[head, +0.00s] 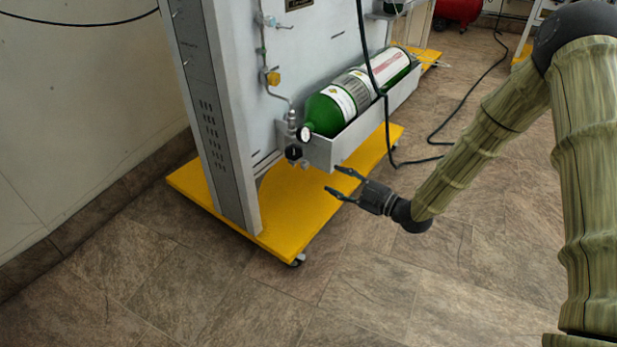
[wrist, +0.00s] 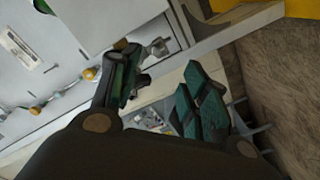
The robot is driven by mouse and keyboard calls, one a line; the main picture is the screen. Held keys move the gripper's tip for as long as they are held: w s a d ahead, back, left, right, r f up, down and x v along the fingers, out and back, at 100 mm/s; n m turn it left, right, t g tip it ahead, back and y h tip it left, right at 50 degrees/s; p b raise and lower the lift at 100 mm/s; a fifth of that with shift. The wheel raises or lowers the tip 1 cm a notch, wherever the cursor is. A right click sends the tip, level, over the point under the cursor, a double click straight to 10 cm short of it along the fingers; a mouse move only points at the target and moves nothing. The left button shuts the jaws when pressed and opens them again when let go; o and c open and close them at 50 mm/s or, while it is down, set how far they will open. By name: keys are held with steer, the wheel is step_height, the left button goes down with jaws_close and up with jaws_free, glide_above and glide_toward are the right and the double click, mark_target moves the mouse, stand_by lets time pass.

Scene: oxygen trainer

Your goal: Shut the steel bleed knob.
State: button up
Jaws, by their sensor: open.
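A green cylinder (head: 328,110) lies in a grey tray (head: 375,118) on the panel stand. A round gauge (head: 305,133) and a steel pipe with a yellow fitting (head: 273,78) are close by. The yellow base (head: 290,215) juts out below. A black hose hangs in front of the cylinder. The floor in front is clear.

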mark_target(307, 166)
steer(key=b+x, duration=0.3)
steer(key=x, duration=0.6)
steer(key=shift+b, duration=0.3)
steer(key=shift+x, duration=0.95)
steer(key=shift+r, duration=0.15)
jaws_close()
